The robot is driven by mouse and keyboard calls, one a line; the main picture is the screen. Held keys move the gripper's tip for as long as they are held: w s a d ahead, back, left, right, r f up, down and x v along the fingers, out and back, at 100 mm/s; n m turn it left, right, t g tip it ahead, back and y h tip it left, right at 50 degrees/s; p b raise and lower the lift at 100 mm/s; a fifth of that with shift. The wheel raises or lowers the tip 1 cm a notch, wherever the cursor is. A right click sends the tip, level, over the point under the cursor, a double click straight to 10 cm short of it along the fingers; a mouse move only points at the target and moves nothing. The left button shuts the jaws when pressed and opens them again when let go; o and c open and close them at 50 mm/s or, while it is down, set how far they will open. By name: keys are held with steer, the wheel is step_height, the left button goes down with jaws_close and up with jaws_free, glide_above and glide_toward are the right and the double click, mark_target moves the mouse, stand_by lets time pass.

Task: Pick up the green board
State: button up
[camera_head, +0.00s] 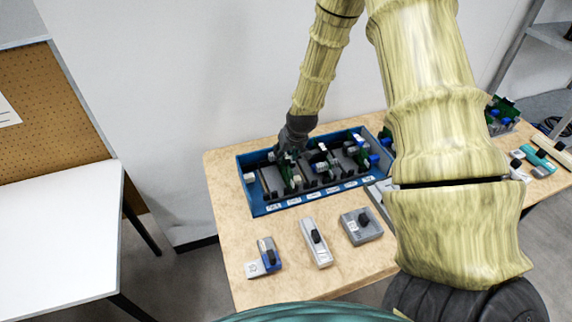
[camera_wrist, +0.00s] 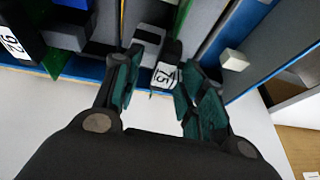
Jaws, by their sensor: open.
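Green boards stand upright in a blue tray (camera_head: 262,212) on the wooden table; one green board (camera_head: 287,172) is just below my gripper (camera_head: 287,152) at the tray's left part. In the wrist view my gripper (camera_wrist: 164,66) is open. Between its fingers is a black part with a white label reading 25 (camera_wrist: 165,77). A thin green edge (camera_wrist: 184,14) runs upward beyond it, and another green piece (camera_wrist: 54,63) shows at the left. I cannot tell whether the fingers touch anything. The fingertips are mostly hidden in the head view.
In front of the tray lie a blue-grey module (camera_head: 264,258), a light grey module (camera_head: 316,243) and a grey box (camera_head: 361,226). More green boards (camera_head: 503,114) stand at the right. A white table (camera_head: 62,235) is at the left. My arm covers the table's right middle.

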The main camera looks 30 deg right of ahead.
steer(key=shift+w+f, duration=0.1)
steer(key=shift+f, duration=0.1)
jaws_close()
stand_by(0.3)
